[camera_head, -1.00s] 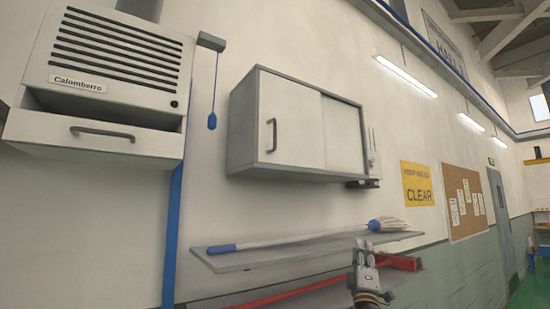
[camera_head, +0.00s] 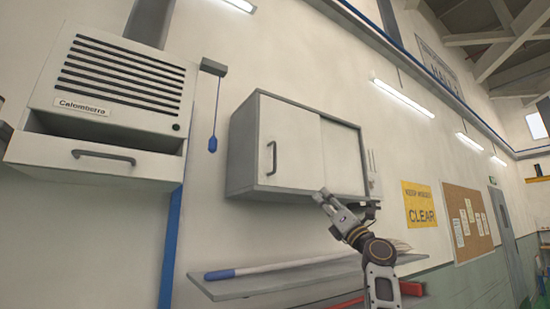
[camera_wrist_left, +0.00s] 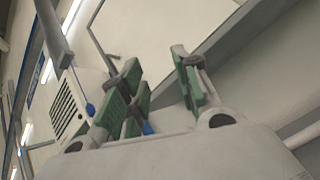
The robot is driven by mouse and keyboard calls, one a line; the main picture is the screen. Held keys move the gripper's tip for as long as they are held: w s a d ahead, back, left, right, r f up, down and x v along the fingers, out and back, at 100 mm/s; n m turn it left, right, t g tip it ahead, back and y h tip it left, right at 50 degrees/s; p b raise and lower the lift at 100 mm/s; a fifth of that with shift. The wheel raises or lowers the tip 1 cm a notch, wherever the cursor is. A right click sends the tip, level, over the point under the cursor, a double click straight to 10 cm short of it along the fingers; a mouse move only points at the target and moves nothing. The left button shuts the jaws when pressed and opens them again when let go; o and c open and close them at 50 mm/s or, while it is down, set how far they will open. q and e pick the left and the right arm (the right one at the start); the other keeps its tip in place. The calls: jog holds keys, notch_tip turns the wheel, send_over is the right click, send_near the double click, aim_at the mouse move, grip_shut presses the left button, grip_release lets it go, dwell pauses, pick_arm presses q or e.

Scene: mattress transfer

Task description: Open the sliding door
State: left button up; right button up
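The wall cabinet (camera_head: 243,150) is grey with white sliding doors. Its left door (camera_head: 295,150) carries a dark vertical handle (camera_head: 271,158) near its left edge. The right door panel (camera_head: 341,160) sits beside it, and the cabinet looks closed. My left gripper (camera_head: 325,196) is raised at the cabinet's lower front edge, below and right of the handle and apart from it. In the left wrist view its green-padded fingers (camera_wrist_left: 158,88) stand apart with nothing between them. A pale cabinet front (camera_wrist_left: 165,25) shows beyond them. My right gripper is not in view.
A shelf (camera_head: 240,286) with a blue-handled mop (camera_head: 270,267) runs below the cabinet. A vented white unit (camera_head: 110,95) and a blue pull cord (camera_head: 212,143) are at the left. A yellow sign (camera_head: 419,204) and cork board (camera_head: 468,222) are at the right.

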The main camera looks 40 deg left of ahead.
aim_at(275, 168)
pick_arm(q)
jog(key=s+r+n+g+h, duration=0.2)
jog(key=s+r+n+g, duration=0.4)
jog(key=s+r+n, duration=0.3)
jog(key=shift+s+a+r+h, duration=0.3)
jog(key=shift+a+r+h, duration=0.1)
jog(key=shift+r, duration=0.15)
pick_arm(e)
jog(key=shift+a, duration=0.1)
pick_arm(q)
jog(key=shift+a+r, duration=0.1)
jog(key=shift+a, duration=0.05)
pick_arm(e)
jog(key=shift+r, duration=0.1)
pick_arm(q)
jog(key=shift+p+x, duration=1.7)
jog(key=shift+x, duration=5.05)
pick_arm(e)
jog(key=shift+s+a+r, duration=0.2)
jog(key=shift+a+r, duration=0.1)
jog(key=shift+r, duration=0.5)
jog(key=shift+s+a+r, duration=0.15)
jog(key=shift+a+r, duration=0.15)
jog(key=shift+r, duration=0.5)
pick_arm(q)
jog(key=c, duration=0.6)
grip_shut()
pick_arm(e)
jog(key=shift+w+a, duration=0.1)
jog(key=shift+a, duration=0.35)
